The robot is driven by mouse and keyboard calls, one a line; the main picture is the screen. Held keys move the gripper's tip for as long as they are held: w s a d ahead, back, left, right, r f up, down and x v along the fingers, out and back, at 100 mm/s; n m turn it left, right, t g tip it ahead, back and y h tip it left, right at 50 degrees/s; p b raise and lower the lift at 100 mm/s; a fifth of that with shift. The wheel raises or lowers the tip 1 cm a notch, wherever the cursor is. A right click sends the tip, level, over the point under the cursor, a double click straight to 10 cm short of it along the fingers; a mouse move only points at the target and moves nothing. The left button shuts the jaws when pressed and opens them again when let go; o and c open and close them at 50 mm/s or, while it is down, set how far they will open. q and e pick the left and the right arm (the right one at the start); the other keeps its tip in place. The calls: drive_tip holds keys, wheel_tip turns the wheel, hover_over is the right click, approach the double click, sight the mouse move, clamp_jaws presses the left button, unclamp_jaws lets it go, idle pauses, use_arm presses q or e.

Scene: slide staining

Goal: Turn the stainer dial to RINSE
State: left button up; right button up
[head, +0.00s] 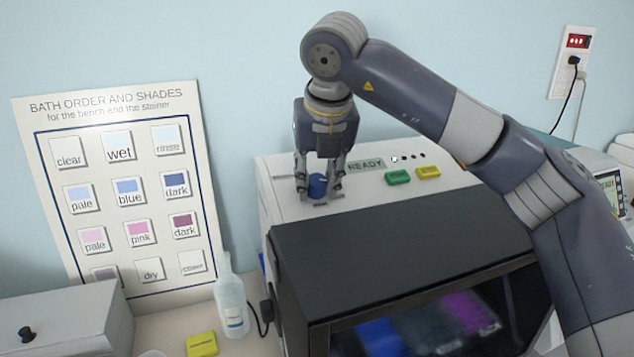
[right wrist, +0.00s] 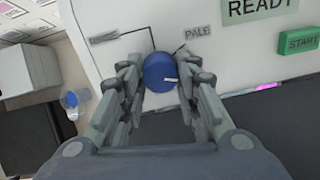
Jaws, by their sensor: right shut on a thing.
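The stainer (head: 400,230) stands on the bench, with a blue dial (head: 317,186) on its light top panel. My right gripper (head: 319,192) reaches down from above and is shut on the dial. In the right wrist view the blue dial (right wrist: 160,72) sits between the two fingers of the right gripper (right wrist: 158,85). A white pointer mark shows on the dial's right side. The label PALE (right wrist: 197,31) is printed up and right of the dial. Another label at upper left is too slanted to read, and no RINSE label can be made out. My left gripper is not in view.
A READY display (head: 365,165), a green START button (head: 398,177) and a yellow button (head: 428,172) are right of the dial. A bottle (head: 231,300) and a yellow block (head: 201,344) stand left of the stainer. A shade chart (head: 125,185) leans on the wall.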

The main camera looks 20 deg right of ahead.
drive_tip(key=n+b, duration=0.1)
drive_tip(key=n, duration=0.3)
drive_tip(key=shift+d+n, duration=0.1)
drive_tip(key=shift+n, duration=0.2)
drive_tip(key=n, duration=0.2)
drive_tip(key=shift+n+b, duration=0.3)
drive_tip(key=shift+b, duration=0.05)
drive_tip(key=n, duration=0.2)
drive_tip(key=shift+d+n, duration=0.1)
drive_tip(key=shift+n, duration=0.3)
drive_tip(key=n, duration=0.2)
drive_tip(key=shift+r+n+y, duration=0.1)
drive_tip(key=shift+n+y, duration=0.2)
drive_tip(key=shift+n, duration=0.1)
drive_tip(key=n+p, duration=0.1)
drive_tip(key=n, duration=0.2)
drive_tip(key=shift+n, duration=0.4)
drive_tip(key=n, duration=0.2)
drive_tip(key=n+p, duration=0.1)
drive_tip(key=n, duration=0.2)
drive_tip(key=shift+w+d+r+n, duration=0.1)
drive_tip(key=shift+w+n, duration=0.05)
drive_tip(key=shift+n, duration=0.15)
drive_tip(key=o, duration=1.1)
